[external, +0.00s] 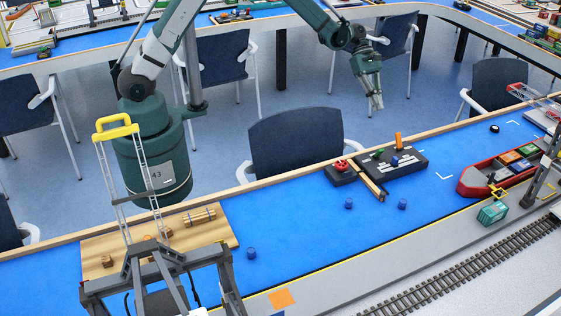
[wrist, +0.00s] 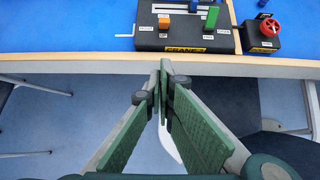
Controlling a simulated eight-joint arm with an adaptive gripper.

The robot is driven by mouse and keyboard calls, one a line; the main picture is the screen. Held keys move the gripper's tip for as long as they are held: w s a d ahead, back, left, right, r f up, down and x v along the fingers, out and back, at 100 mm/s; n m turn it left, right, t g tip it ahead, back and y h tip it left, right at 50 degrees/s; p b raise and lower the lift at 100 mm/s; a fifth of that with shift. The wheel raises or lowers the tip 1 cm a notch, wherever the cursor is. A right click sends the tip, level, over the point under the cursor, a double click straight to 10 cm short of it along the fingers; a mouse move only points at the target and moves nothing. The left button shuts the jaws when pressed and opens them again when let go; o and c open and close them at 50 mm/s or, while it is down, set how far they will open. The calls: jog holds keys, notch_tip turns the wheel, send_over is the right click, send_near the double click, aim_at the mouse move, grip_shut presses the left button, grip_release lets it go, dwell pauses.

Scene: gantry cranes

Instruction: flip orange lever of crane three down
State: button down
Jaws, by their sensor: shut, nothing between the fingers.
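A black control box (external: 415,160) sits on the blue table near its wooden edge. Its orange lever (external: 398,140) stands upright; a green lever (external: 378,153) and a blue lever (external: 395,161) are beside it. In the wrist view the orange lever (wrist: 164,24) is at the box's near left and the green lever (wrist: 212,17) at its right. My gripper (external: 376,104) is shut and empty, pointing down above the floor beyond the table edge, apart from the box. Its fingertips meet in the wrist view (wrist: 163,72).
A wooden rail (wrist: 60,64) edges the table. A chair (external: 295,140) stands beside it. A red barge (external: 475,185) lies to the right.

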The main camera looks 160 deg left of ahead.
aim_at(399, 141)
jog(key=shift+w, duration=0.1)
jog(key=shift+w+f+b, duration=0.4)
jog(key=shift+w+f, duration=0.5)
jog(key=shift+w, duration=0.8)
jog(key=shift+w+f+b, duration=0.45)
jog(key=shift+w+f, duration=0.5)
jog(key=shift+w, duration=0.7)
jog(key=shift+w+f+b, duration=0.4)
jog(key=shift+w+f, duration=0.5)
jog(key=shift+w, duration=0.8)
